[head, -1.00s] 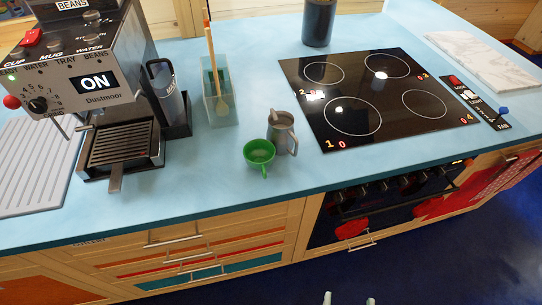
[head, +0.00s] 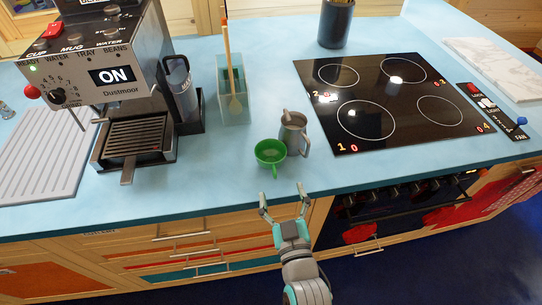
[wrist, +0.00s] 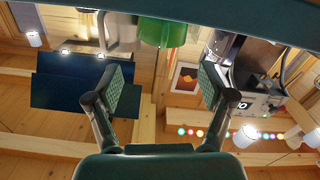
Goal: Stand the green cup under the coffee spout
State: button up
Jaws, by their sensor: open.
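The green cup (head: 270,153) stands upright on the blue counter near its front edge, its handle toward me. It also shows at the top of the wrist view (wrist: 163,32), beyond the fingertips. My gripper (head: 283,201) is open and empty, just in front of the counter edge and short of the cup. Its two fingers also show spread apart in the wrist view (wrist: 164,88). The coffee machine (head: 112,78) stands at the left with its ON sign showing. Its drip tray (head: 135,138) is empty. The spout itself is hard to make out.
The black hob (head: 390,100) lies right. Counter left of the cup is clear.

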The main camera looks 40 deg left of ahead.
jog(key=shift+x, duration=4.05)
jog(key=shift+w, duration=0.1)
grip_shut()
